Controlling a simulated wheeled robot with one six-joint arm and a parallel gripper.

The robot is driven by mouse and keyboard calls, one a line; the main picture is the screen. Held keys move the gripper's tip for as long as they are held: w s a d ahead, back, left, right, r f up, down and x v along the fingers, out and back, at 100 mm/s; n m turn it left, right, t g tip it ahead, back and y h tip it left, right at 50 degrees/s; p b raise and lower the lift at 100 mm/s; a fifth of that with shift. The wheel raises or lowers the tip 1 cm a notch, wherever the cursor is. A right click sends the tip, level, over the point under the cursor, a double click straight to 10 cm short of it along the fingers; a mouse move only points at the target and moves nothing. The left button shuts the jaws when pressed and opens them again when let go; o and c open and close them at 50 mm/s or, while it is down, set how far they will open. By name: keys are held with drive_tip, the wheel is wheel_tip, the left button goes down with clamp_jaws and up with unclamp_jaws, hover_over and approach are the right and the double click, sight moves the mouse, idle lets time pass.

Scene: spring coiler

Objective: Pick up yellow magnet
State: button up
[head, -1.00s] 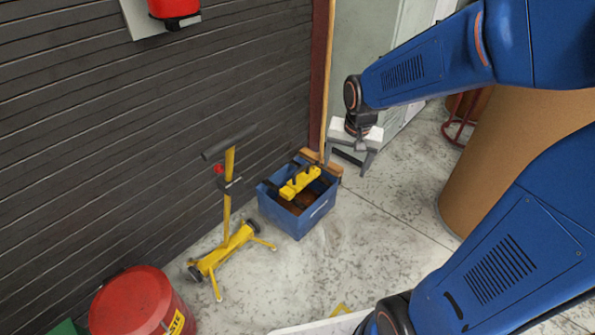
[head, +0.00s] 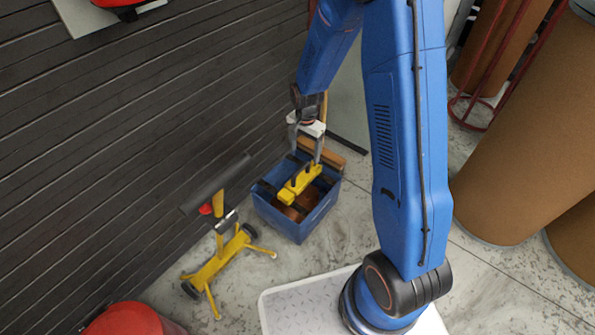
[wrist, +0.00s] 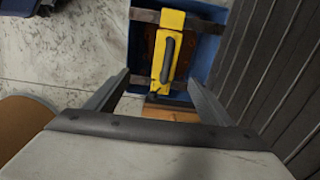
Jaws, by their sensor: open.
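The yellow magnet (head: 299,184) is a bar-shaped block with a dark handle. It rests on the blue bin (head: 315,220), lying across its open top. It also shows in the wrist view (wrist: 172,25), upper middle, with its dark handle (wrist: 168,60) facing the camera. My gripper (head: 305,155) is over the back part of the bin, close to the magnet's far end. In the wrist view my gripper (wrist: 160,82) has its two fingers wide apart and nothing between them is held. The magnet appears between and beyond the fingers; the exact gap in depth is unclear.
A yellow wheeled stand (head: 212,262) with a grey roller stands left of the bin. A dark slatted wall (head: 130,130) runs close behind it. A wooden block (head: 322,152) lies at the bin's back edge. Brown drums (head: 515,150) stand at right.

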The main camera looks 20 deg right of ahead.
drive_tip(key=w+f, duration=0.1)
hover_over(301, 178)
drive_tip(key=f, duration=1.1)
drive_tip(key=shift+s+d+f, duration=0.25)
drive_tip(key=shift+d+f, duration=0.1)
drive_tip(key=shift+f, duration=0.05)
drive_tip(key=shift+w+a+f, duration=0.1)
drive_tip(key=shift+a+f, duration=0.05)
drive_tip(key=shift+f, duration=0.75)
drive_tip(key=shift+w+a+f, duration=0.1)
drive_tip(key=shift+a+f, duration=0.05)
drive_tip(key=shift+f, duration=0.8)
drive_tip(key=shift+a+f, duration=0.15)
drive_tip(key=shift+f, duration=0.75)
clamp_jaws()
